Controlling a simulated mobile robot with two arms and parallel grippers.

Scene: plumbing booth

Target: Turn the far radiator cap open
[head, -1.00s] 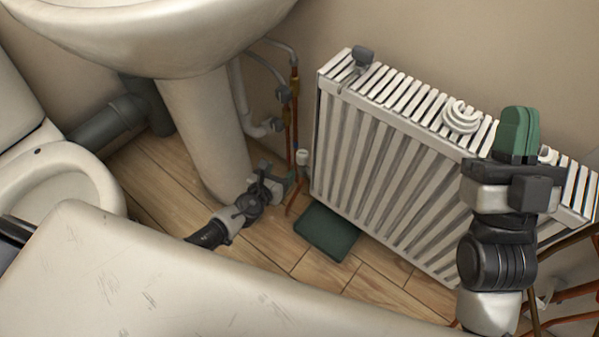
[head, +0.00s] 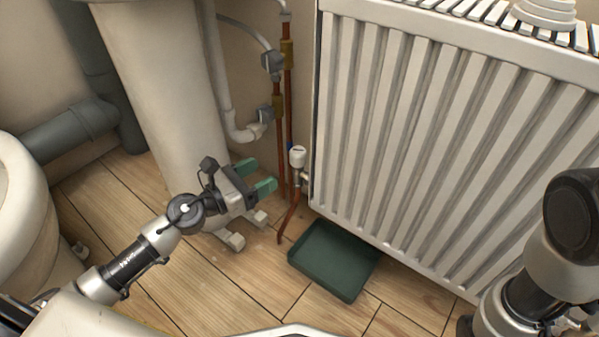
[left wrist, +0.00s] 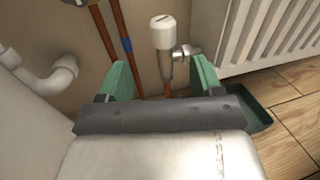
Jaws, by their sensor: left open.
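The far radiator cap is a white round cap (head: 298,156) on the valve at the radiator's lower left corner. It stands upright on its pipe. In the left wrist view the cap (left wrist: 162,30) shows ahead, above the metal valve body, between the lines of the two fingers. My left gripper (head: 257,176) is open and empty, with green fingers pointing toward the valve. It is a little left of the cap, apart from it. My right gripper is out of view; only part of my right arm shows at the right edge.
The white radiator (head: 440,130) stands right of the valve. A dark green tray (head: 335,262) lies on the floor below. Copper pipes (head: 280,130) and a white waste pipe (head: 225,95) run behind my gripper. The basin pedestal (head: 160,100) is to its left.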

